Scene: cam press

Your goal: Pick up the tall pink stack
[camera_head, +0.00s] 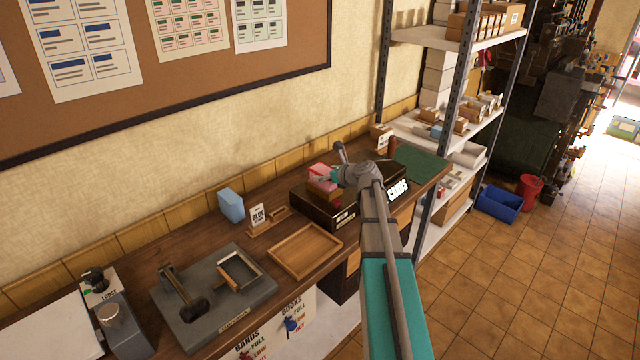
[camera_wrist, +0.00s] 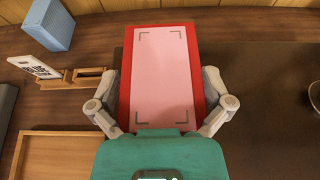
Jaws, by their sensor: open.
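The pink stack (camera_wrist: 162,72) fills the middle of the wrist view, with a pale pink top bearing dark corner marks and a red border around it. In the head view the pink stack (camera_head: 322,170) stands on a dark box on the bench, above a brownish piece. My gripper (camera_wrist: 162,98) is open, with one finger on each side of the stack. I cannot tell whether the fingers touch it. The stack's lower part is largely hidden in the wrist view.
A wooden tray (camera_head: 272,250) lies left of the dark box (camera_head: 322,212). A blue block (camera_head: 231,205) and a small sign in a wooden holder (camera_head: 259,217) stand behind it. A grey press plate (camera_head: 198,325) is further left. Metal shelves (camera_head: 420,125) rise on the right.

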